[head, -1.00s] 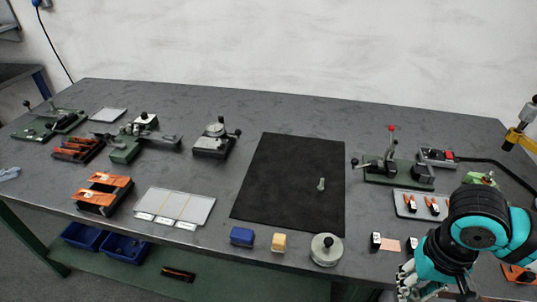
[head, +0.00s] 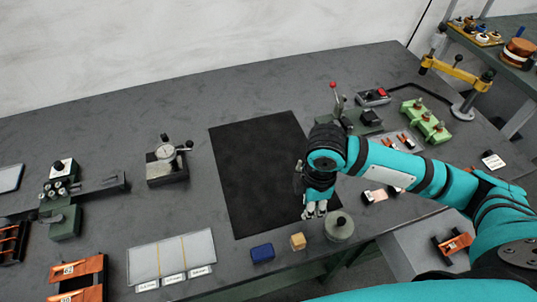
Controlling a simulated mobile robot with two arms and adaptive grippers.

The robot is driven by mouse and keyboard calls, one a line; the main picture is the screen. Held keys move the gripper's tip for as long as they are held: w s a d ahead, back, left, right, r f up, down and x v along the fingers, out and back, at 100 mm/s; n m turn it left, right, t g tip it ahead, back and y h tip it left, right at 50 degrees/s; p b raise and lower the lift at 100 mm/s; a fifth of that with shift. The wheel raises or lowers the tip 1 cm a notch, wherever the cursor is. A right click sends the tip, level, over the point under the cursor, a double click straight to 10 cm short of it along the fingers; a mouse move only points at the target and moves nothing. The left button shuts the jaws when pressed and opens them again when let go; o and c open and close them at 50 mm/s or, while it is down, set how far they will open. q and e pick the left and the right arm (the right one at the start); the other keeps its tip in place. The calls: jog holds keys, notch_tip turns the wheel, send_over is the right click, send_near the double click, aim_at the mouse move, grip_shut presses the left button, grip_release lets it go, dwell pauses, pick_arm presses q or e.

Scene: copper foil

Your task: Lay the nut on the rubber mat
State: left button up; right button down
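The black rubber mat (head: 255,170) lies on the grey workbench, its right side partly covered by my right arm. I cannot make out a nut in this view. A small greenish bolt-like piece lay on the mat earlier, and the arm now covers the mat's right side. My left gripper is not in view.
A blue block (head: 262,253) and a tan block (head: 298,241) stand in front of the mat. A dial gauge stand (head: 167,164) is to its left, a lever press (head: 338,105) behind my arm. A white sectioned tray (head: 172,258) lies front left. The mat's left part is clear.

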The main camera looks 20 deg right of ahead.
jog(key=shift+s+d+n, duration=0.15)
jog(key=shift+s+n, duration=0.05)
jog(key=shift+n, duration=0.3)
jog(key=shift+w+n, duration=0.15)
jog(key=shift+n, duration=0.15)
jog(key=p, duration=0.3)
send_over(272, 177)
jog(key=shift+f, duration=0.85)
notch_tip(272, 177, down, 3)
jog(key=shift+f+p, duration=0.1)
jog(key=shift+p, duration=0.6)
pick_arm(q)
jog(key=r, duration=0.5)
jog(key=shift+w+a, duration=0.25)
pick_arm(e)
jog(key=shift+f, duration=0.2)
jog(key=shift+f, duration=0.15)
jog(key=c, duration=1.1)
grip_release()
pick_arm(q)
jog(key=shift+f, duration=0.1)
